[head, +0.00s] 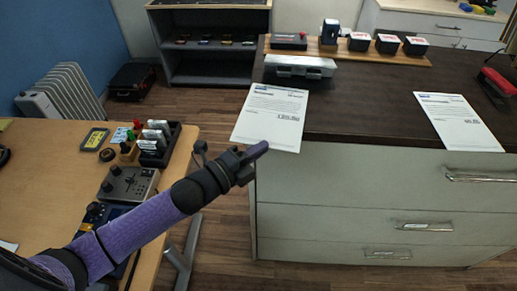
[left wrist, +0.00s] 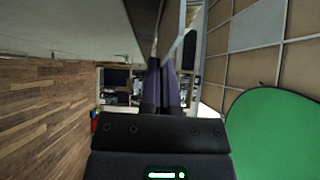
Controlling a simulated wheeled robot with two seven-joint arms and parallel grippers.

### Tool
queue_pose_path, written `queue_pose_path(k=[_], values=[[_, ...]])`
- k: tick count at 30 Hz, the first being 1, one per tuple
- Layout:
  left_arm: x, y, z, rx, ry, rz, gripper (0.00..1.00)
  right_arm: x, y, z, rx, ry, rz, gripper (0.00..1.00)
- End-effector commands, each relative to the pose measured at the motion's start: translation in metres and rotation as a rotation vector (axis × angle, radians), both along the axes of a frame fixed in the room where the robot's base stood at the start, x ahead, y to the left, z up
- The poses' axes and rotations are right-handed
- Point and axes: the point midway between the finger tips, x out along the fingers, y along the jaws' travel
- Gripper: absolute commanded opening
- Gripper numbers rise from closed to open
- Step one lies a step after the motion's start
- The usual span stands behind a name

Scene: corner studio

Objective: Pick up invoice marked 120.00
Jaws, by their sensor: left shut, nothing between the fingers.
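Two white printed invoices lie on the dark countertop (head: 350,115). The left invoice (head: 270,112) lies at the counter's left end, its lower edge near the front edge. The right invoice (head: 458,122) lies near the front edge further right. Their printed amounts are too small to read surely. My left gripper (head: 260,149) is shut and empty, its tips just below the left invoice's lower edge in the head view; I cannot tell whether they touch. Its closed fingers show in the left wrist view (left wrist: 161,85). My right gripper is out of view.
The counter stands on pale drawers (head: 350,200). A white case (head: 300,66) and a wooden board (head: 345,50) with small boxes stand behind the left invoice. A red and black stapler-like object (head: 497,82) is at right. A wooden desk (head: 40,180) with devices is at left.

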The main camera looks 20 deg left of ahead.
Motion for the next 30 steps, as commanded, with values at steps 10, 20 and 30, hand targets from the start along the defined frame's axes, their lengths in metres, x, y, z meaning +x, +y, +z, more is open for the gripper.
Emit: queue_pose_path(k=[10, 20, 30], values=[[0.000, 0.000, 0.000, 0.000, 0.000, 0.000, 0.42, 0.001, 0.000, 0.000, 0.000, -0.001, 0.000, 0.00], [-0.030, 0.017, -0.001, 0.000, 0.006, 0.001, 0.42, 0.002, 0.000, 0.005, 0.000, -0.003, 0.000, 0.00], [-0.081, 0.046, -0.002, 0.000, 0.002, 0.001, 0.42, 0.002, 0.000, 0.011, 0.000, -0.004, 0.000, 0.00]])
